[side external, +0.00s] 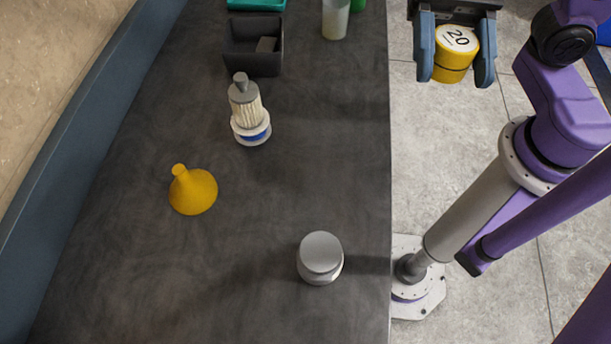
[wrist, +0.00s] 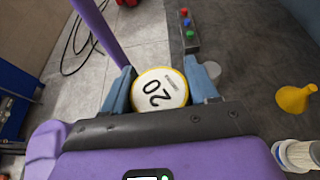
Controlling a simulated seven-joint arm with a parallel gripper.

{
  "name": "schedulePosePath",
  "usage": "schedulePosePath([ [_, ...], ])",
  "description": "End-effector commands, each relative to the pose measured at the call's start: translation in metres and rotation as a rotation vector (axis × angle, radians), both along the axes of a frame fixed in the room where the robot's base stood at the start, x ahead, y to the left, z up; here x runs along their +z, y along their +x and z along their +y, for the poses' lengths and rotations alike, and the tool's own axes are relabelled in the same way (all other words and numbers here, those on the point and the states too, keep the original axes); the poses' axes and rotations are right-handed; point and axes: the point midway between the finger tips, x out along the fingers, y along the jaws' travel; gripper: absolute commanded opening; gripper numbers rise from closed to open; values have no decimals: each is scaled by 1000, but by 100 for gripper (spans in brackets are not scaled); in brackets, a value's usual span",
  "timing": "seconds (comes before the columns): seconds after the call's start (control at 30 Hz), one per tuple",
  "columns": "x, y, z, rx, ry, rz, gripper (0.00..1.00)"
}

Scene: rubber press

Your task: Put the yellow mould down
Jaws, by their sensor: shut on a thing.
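The yellow mould (side external: 453,62) is a short yellow cylinder with a white top marked 20. My gripper (side external: 455,60) is shut on it, with one blue finger on each side, and holds it in the air to the right of the dark table's edge in the side external view. In the wrist view the white top of the mould (wrist: 160,90) faces the camera between the fingers (wrist: 160,92). The mould's underside is hidden in the wrist view.
The dark table (side external: 300,170) has clear room in its middle and right. On it are a grey-topped cylinder (side external: 320,258), a yellow funnel (side external: 194,191), a ribbed white-and-grey part (side external: 247,110), a black tray (side external: 240,62) and a translucent cup (side external: 336,20). A button box (wrist: 188,32) shows in the wrist view.

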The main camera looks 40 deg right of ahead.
Motion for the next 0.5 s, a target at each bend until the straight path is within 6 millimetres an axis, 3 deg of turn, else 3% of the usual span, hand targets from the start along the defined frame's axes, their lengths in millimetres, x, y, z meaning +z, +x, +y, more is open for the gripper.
schedulePosePath([
  [0.2, 28, 8, 16, -300, 6, -2, 20],
  [0.43, 46, 19, 23, -501, 5, 0, 20],
  [0.5, 31, 19, 23, -503, -7, 8, 20],
])
